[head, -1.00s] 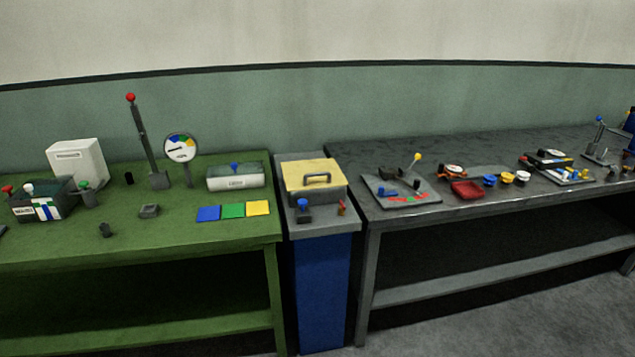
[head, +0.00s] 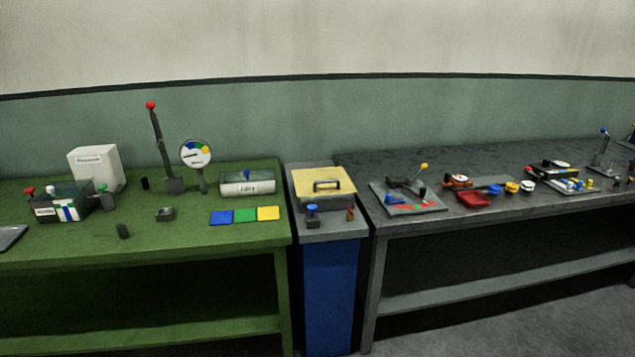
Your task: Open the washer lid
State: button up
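A grey box with a flat yellow lid (head: 338,189) stands on the blue pedestal (head: 328,290) between the two benches. It looks like the washer, but I see no readable label on it. The lid lies shut on the box, with a dark bar handle (head: 327,185) on top. A blue-topped knob (head: 311,210) and a small orange-brown piece (head: 350,214) sit in front of the box on the pedestal top. My gripper is not in view.
The green bench (head: 190,240) on the left holds a lever, a dial, a white box and coloured tiles. The grey bench (head: 420,232) on the right holds a lever plate, a red tray and small parts. Grey floor shows at lower right.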

aim_at(331, 181)
jog(key=u, duration=1.35)
jog(key=i, duration=0.5)
jog(key=z, duration=0.2)
